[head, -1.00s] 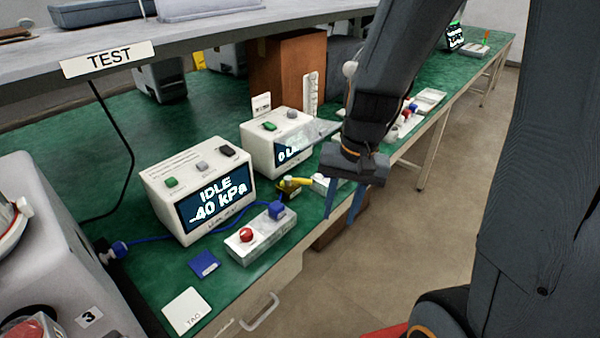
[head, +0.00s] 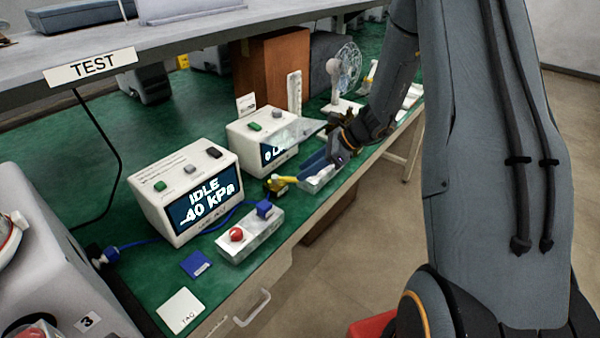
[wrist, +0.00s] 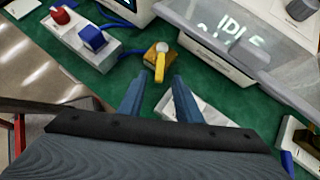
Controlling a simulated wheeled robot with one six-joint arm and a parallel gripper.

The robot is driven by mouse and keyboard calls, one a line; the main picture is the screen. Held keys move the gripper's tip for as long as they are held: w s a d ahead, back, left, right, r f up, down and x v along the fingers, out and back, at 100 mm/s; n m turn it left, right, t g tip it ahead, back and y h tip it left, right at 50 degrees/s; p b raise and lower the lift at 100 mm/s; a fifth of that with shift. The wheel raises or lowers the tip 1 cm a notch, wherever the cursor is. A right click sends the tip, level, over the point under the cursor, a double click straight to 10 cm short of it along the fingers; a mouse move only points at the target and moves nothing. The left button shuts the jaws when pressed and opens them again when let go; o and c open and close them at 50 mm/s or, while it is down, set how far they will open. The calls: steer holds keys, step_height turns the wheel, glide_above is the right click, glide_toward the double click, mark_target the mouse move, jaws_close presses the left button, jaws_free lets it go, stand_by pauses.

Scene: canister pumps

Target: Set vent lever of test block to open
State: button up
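A brass block (head: 277,186) with a yellow lever (head: 291,179) sits on the green bench, behind a pale block (head: 250,238) with a red knob and a blue cube. I cannot tell which of the two is the test block. In the wrist view the brass block (wrist: 158,52) is ahead of my gripper, and the yellow lever (wrist: 160,68) points back toward it. My gripper (wrist: 154,80) is open and empty, with its blue fingers apart on either side of the lever's near end. In the head view my gripper (head: 314,164) reaches low over the bench from the right.
A gauge box (head: 185,190) reading "IDLE -40 kPa" stands to the left. A second white box (head: 262,138) with a clear panel (head: 295,131) is close behind the fingers. Another pale block (head: 318,180) lies beneath my gripper. A blue hose runs along the bench.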

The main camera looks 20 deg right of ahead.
mark_target(293, 178)
steer(key=shift+p+x, duration=0.3)
steer(key=shift+x, duration=1.4)
jaws_close()
